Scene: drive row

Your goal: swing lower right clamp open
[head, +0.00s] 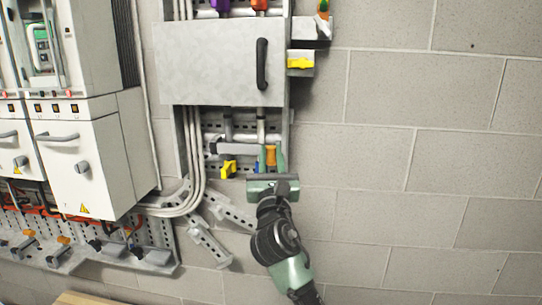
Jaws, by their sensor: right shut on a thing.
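Below the grey panel box on the wall, my right gripper (271,160) reaches up from below. Its green fingers stand on either side of a small orange piece (270,155), which looks like the handle of the lower right clamp, and are shut on it. A bit of blue shows beside the fingers. The clamp's body and hinge are largely hidden behind my gripper, so I cannot tell how far it is swung. A yellow clamp handle (228,169) sits just to the left, apart from my gripper. My left gripper is not in view.
The grey box (220,64) with a black handle (262,64) hangs above. A yellow handle (300,63) sits on a bracket at its right. Grey cables (191,165) run down the left. White cabinets (90,165) stand at left. The block wall (420,170) at right is bare.

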